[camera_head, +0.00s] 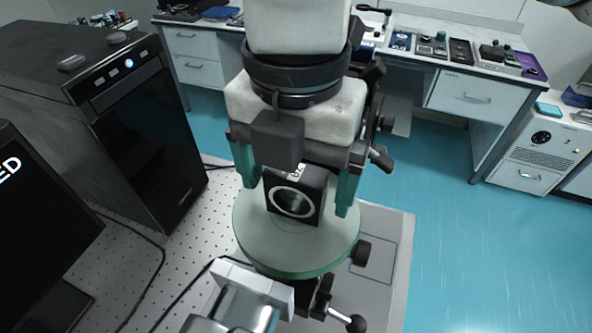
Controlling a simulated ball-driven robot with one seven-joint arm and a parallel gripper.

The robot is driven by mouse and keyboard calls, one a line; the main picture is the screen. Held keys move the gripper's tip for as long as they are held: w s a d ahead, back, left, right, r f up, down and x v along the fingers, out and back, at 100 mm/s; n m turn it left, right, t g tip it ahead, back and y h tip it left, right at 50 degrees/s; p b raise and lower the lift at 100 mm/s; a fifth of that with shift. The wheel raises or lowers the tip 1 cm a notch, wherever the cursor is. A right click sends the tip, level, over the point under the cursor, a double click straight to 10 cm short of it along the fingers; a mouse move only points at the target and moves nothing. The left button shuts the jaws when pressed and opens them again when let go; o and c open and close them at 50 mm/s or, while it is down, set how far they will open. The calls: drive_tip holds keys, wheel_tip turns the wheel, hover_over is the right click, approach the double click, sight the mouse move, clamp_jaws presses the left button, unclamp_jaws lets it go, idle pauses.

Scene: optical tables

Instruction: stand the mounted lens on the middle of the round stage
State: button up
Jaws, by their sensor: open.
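The mounted lens (293,200) is a round glass in a black square mount with a silver ring. It stands upright on the round stage (260,240), a pale disc with a green rim, a little behind its middle as seen here. My gripper (296,196) comes down from above with its two green fingers spread to the left and right of the mount. Gaps show between the fingers and the mount. The mount's top edge is partly hidden by the gripper's body.
A perforated optical table (120,265) lies around the stage. A black tower case (150,130) and a dark monitor (40,240) stand at the left. A silver device (240,305) and a black ball-ended lever (345,320) sit close in front of the stage. A bench (470,95) stands behind.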

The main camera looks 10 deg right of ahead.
wheel_tip(320, 180, up, 12)
drive_tip(key=shift+r+b, duration=0.15)
drive_tip(key=shift+b, duration=0.2)
drive_tip(key=shift+r, duration=0.1)
idle(1.4)
